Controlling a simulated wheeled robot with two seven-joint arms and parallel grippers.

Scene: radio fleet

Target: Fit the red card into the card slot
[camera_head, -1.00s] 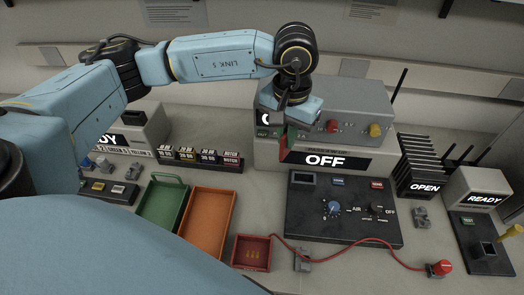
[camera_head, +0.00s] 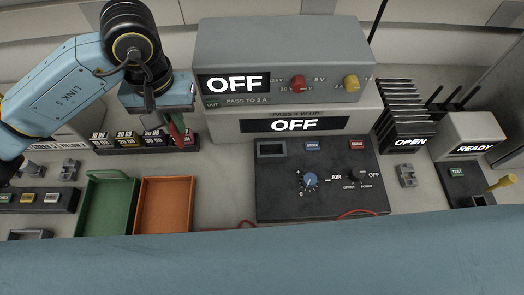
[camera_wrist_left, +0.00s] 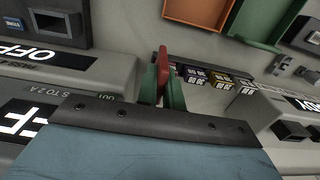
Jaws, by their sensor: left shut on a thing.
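My left gripper (camera_head: 177,132) points down in front of the row of small labelled blocks, left of the grey power box. It is shut on the red card (camera_wrist_left: 165,68), which sticks out between its green fingertips in the left wrist view. In the head view the card is small and partly hidden by the gripper. It is held in the air, apart from the panels. A dark rectangular opening (camera_head: 271,149) is at the upper left of the black control panel (camera_head: 325,203); I cannot tell if it is the card slot. My right gripper is out of view.
The labelled block row (camera_head: 103,142) lies close to the gripper. The grey power box (camera_head: 240,54) stands to its right. A green tray (camera_head: 89,224) and an orange tray (camera_head: 164,181) lie in front. A black finned unit (camera_head: 404,112) stands farther right.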

